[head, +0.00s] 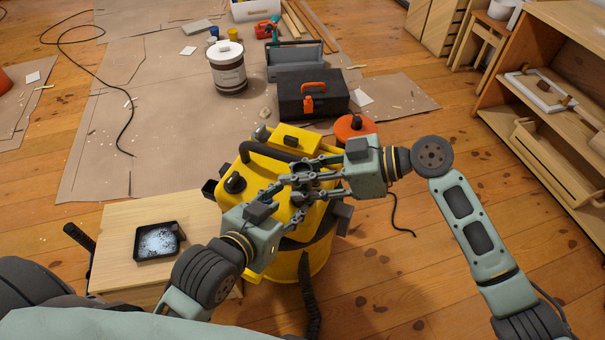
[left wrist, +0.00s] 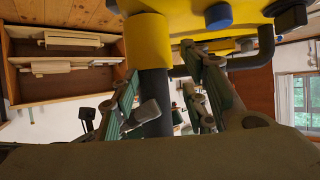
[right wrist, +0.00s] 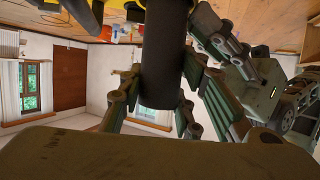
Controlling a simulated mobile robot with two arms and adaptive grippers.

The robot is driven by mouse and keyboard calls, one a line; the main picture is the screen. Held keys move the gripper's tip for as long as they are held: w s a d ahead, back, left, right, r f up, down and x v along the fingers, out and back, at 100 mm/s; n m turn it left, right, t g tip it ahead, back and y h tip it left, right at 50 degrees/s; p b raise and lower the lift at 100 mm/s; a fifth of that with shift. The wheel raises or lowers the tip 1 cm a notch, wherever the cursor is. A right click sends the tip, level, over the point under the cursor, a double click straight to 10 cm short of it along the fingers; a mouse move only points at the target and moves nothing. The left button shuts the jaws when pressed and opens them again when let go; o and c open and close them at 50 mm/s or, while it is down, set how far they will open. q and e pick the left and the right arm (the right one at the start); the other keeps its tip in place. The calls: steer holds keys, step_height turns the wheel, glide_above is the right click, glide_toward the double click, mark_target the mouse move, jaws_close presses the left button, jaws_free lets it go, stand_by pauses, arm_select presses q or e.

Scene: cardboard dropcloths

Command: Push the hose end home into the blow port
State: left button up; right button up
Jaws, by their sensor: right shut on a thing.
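The yellow vacuum (head: 316,255) stands below both grippers. In the left wrist view, a yellow cylindrical collar (left wrist: 151,40) meets a dark hose end (left wrist: 154,90). I cannot tell how deep any fit is. The hose end also shows in the right wrist view (right wrist: 165,55), between the fingers of my right gripper (right wrist: 160,85), which is shut on it. My left gripper (left wrist: 160,70) is open, its fingers spread to either side of the hose. In the head view, the fingers hide the blow port's mouth.
A wooden top (head: 120,250) with a black tray (head: 140,250) stands to the left of the vacuum. A dark toolbox (head: 318,105) and an orange round thing (head: 352,128) lie behind it. Wooden shelves (head: 550,130) stand at the right.

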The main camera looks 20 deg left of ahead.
arm_select(q)
steer(key=shift+s+a, duration=0.1)
steer(key=shift+s, duration=0.05)
arm_select(e)
steer(key=shift+s+r, duration=0.1)
steer(key=shift+r, duration=0.1)
steer(key=shift+r+p, duration=0.3)
steer(key=shift+p, duration=0.05)
steer(key=shift+r, duration=0.1)
arm_select(q)
steer(key=s+f+g, duration=0.1)
steer(key=s+a+f+g, duration=0.1)
steer(key=f, duration=0.1)
steer(key=shift+a+y, duration=0.1)
steer(key=shift+y, duration=0.3)
steer(key=shift+w+r, duration=0.1)
steer(key=shift+r, duration=0.1)
steer(key=shift+w+d+r, duration=0.1)
steer(key=shift+d+r, duration=0.05)
steer(key=shift+d, duration=0.05)
steer(key=shift+w+d+r+t, duration=0.25)
steer(key=shift+w+r+t, duration=0.2)
steer(key=shift+r+t, duration=0.05)
steer(key=shift+w, duration=0.15)
stand_by(0.6)
steer(key=shift+w+d+r+t+h, duration=0.1)
steer(key=shift+w+r+t+h, duration=0.25)
steer(key=shift+r, duration=0.2)
arm_select(e)
steer(key=shift+w, duration=0.2)
